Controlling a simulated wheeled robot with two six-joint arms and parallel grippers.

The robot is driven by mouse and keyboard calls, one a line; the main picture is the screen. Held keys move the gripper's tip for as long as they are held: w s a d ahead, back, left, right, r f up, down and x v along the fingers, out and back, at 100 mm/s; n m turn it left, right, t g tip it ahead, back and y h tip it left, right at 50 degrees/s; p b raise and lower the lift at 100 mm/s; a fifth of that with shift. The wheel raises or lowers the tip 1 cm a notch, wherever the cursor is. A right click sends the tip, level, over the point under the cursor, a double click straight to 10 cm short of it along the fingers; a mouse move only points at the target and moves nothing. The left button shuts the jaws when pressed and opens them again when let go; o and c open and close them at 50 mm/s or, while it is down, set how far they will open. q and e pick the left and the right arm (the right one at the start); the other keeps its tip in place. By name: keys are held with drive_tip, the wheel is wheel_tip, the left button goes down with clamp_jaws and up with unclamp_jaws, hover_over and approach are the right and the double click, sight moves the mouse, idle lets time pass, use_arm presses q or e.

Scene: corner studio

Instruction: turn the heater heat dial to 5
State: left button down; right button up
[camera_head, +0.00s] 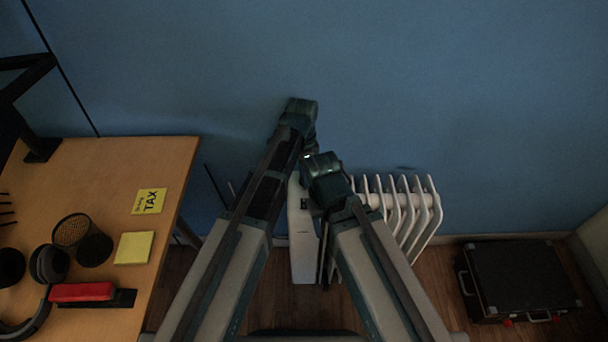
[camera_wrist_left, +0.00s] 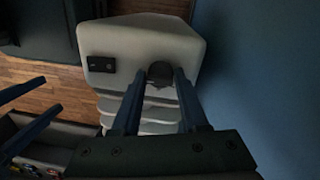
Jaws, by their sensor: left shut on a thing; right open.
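The white heater (camera_head: 302,245) stands against the blue wall, its control end facing me and partly hidden by my arms. In the left wrist view, the heater's end panel (camera_wrist_left: 130,42) carries a dark round heat dial (camera_wrist_left: 160,73) and a small black switch plate (camera_wrist_left: 101,64). My left gripper (camera_wrist_left: 160,85) has its two fingers on either side of the dial, shut on it. The dial's numbers and pointer cannot be read. In the head view, the dial is hidden behind my arms. My right gripper (camera_wrist_left: 25,112) is open and empty, beside the heater and apart from the dial.
A wooden desk (camera_head: 120,190) at the left holds a yellow note (camera_head: 149,201), a mesh cup (camera_head: 73,230), headphones and a red stapler (camera_head: 82,292). A black case (camera_head: 520,279) lies on the floor at the right. Floor between heater and case is clear.

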use_arm(q)
drive_tip(key=c, duration=0.8)
unclamp_jaws()
drive_tip(key=shift+w, duration=0.1)
drive_tip(key=shift+o, duration=0.2)
wheel_tip(320, 180, up, 14)
drive_tip(key=w+p, duration=0.1)
drive_tip(key=p, duration=1.2)
drive_tip(key=shift+a+p, duration=0.15)
drive_tip(key=shift+p, duration=0.25)
drive_tip(key=shift+f, duration=0.15)
drive_tip(key=shift+a, duration=0.1)
drive_tip(key=s+a+n+t, duration=0.2)
drive_tip(key=s+a+n, duration=1.1)
drive_tip(key=a+n, duration=0.25)
drive_tip(key=s+d+r+m+g+y+p, duration=0.1)
drive_tip(key=s+d+r+m+p, duration=0.3)
drive_tip(key=d+r+p, duration=0.4)
drive_tip(key=shift+s+d+r+p, duration=0.45)
drive_tip(key=shift+s+d, duration=0.4)
drive_tip(key=shift+d, duration=0.2)
